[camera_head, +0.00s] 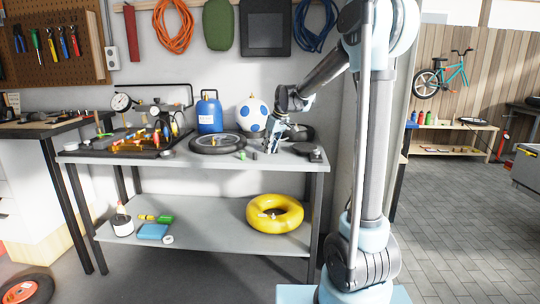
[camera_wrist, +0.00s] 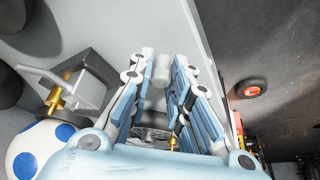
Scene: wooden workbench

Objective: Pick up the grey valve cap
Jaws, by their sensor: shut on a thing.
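My gripper (camera_head: 270,151) is low over the right part of the grey bench top in the head view. In the wrist view the fingertips of my gripper (camera_wrist: 163,60) are closed in on a small pale grey cylinder, the grey valve cap (camera_wrist: 162,72), which sits between them. In the head view I cannot make out the cap at the fingertips. I cannot tell whether it still touches the bench top.
Left of my gripper are a small green piece (camera_head: 242,155) and a black wheel (camera_head: 217,144). A blue-spotted ball (camera_head: 253,114) and a blue tank (camera_head: 209,115) stand behind. A dark object (camera_head: 315,153) lies at the right edge. The front bench strip is mostly clear.

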